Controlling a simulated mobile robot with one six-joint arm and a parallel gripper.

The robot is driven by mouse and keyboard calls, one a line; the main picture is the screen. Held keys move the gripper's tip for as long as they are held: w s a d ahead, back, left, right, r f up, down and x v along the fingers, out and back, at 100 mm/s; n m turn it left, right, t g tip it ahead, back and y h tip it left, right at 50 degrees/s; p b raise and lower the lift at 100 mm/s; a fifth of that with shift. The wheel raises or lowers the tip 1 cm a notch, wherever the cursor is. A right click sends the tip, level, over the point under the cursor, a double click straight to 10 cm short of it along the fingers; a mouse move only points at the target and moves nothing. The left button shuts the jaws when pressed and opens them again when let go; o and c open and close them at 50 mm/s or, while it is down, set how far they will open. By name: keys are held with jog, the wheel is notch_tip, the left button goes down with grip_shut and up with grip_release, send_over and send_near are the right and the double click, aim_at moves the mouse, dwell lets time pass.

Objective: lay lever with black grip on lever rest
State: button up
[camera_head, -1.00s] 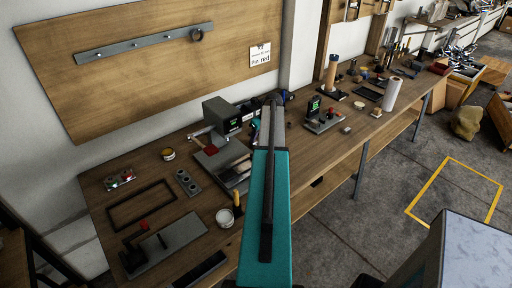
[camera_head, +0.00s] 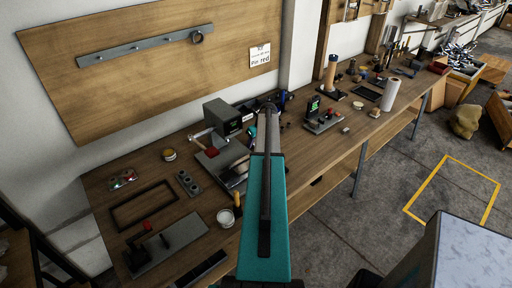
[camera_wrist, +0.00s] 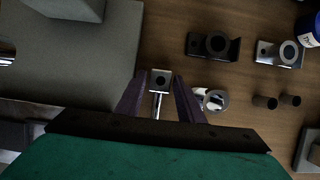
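My gripper (camera_wrist: 160,88) shows in the wrist view with two dark fingers apart. A small pale metal block with a hole (camera_wrist: 162,75) and a bright rod (camera_wrist: 158,105) lie between the fingers in the picture. A narrow gap shows on the left of the block; I cannot tell its height against the fingertips. In the head view my teal arm reaches over the bench beside the grey machine (camera_head: 222,115), and hides the bench under it. I cannot make out the black grip or say for sure which part is the lever or the lever rest.
On the bench (camera_head: 330,145) stand a white cup (camera_head: 226,218) and a paper roll (camera_head: 390,94).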

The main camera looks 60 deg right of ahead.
dwell(0.3)
grip_shut()
jog(key=shift+r, duration=0.2)
notch_tip(320, 180, up, 10)
jog(key=b, duration=0.3)
jog(key=shift+f, duration=0.15)
dwell(0.5)
dwell(0.5)
